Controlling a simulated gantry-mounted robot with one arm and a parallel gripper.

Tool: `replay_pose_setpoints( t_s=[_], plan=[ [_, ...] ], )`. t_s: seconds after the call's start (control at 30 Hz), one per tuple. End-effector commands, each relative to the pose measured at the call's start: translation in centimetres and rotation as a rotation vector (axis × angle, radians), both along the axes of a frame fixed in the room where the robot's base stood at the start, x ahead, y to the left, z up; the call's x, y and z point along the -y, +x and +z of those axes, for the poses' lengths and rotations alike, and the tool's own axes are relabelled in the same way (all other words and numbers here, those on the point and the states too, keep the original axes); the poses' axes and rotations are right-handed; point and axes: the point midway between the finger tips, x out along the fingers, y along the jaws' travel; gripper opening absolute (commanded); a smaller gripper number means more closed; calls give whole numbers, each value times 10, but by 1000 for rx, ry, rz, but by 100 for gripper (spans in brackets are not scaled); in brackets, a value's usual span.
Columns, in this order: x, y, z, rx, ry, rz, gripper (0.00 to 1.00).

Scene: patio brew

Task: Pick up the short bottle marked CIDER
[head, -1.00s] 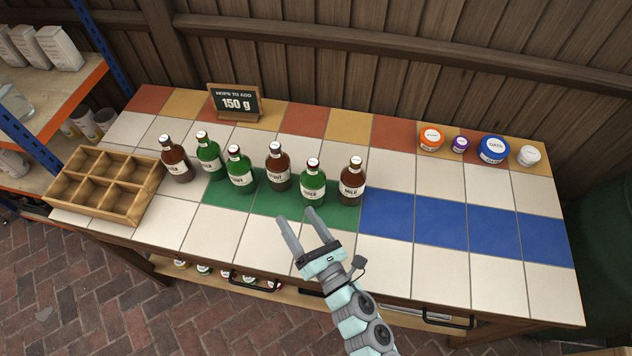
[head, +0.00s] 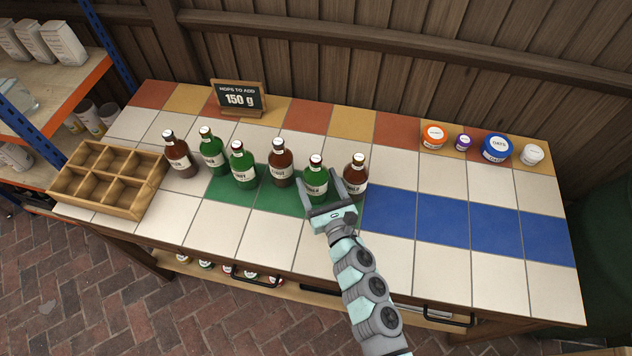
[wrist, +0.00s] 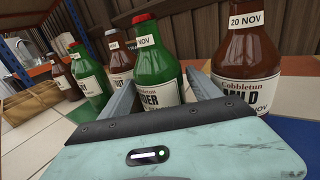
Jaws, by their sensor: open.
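The short green bottle (head: 316,176) stands upright on the green tiles, second from the right in the row. Its label is partly covered; the wrist view shows this green bottle (wrist: 156,66) with "DER" readable and a red cap with "NOV" on its neck. My gripper (head: 320,184) is open, with one finger on each side of this bottle. The fingers are not closed on it; whether either touches it I cannot tell. The bottle's lower part is hidden behind my gripper in the wrist view.
A brown MILD bottle (head: 355,174) stands close to my right finger. A brown bottle (head: 280,168) stands to the left, with more bottles beyond. A wooden crate (head: 72,186) is at far left, a hops sign (head: 238,98) behind. Blue tiles (head: 440,222) at right are clear.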

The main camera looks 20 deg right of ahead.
Motion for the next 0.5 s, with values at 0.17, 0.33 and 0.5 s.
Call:
replay_pose_setpoints(
  t_s=[0.17, 0.33, 0.5],
  plan=[
    [0, 16, -1, -1, 2, 1, 72],
    [0, 17, -1, -1, 1, 1, 72],
    [0, 17, -1, -1, 1, 1, 64]
  ],
)
